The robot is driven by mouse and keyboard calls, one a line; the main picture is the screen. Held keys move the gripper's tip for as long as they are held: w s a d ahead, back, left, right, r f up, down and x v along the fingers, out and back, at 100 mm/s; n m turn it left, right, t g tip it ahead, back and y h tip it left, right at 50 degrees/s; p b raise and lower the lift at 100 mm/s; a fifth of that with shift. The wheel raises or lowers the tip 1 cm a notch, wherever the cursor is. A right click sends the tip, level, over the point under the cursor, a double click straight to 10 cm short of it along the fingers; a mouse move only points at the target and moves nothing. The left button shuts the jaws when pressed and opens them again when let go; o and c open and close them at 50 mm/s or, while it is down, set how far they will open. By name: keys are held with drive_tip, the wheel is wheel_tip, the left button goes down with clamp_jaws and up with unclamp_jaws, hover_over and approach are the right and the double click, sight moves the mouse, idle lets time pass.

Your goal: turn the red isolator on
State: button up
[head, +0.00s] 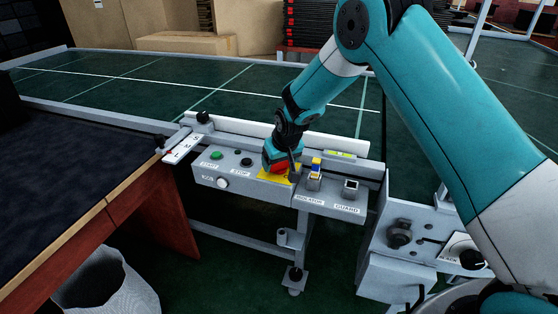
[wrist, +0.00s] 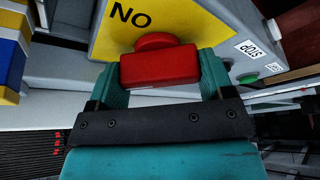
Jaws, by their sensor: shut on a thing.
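The red isolator (head: 277,168) is a red handle on a yellow plate (head: 268,179), set on the sloped grey control box. In the wrist view, the red handle (wrist: 160,70) lies across the picture between my two fingers. My gripper (head: 283,164) is shut on the handle from above, one finger at each end. In the wrist view, the yellow plate (wrist: 185,25) carries black letters reading "NO" in that turned-round picture. My gripper hides part of the isolator in the head view, and its lower part and any other letters cannot be seen.
A green button (head: 216,155), a black button (head: 246,162) and a white knob (head: 222,183) sit left of the isolator. A blue and yellow piece (head: 316,167) stands close on its right, beside a square GUARD switch (head: 350,187).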

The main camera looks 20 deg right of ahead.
drive_tip(key=m+h, duration=0.1)
drive_tip(key=m, duration=0.3)
drive_tip(key=shift+m+h, duration=0.3)
drive_tip(key=shift+h, duration=0.1)
drive_tip(key=m+h, duration=0.1)
drive_tip(key=m, duration=0.3)
drive_tip(key=shift+g, duration=0.3)
drive_tip(key=shift+h, duration=0.3)
drive_tip(key=o, duration=0.9)
drive_tip(key=shift+v, duration=8.7)
drive_tip(key=shift+w+r, duration=0.1)
drive_tip(key=shift+w, duration=0.05)
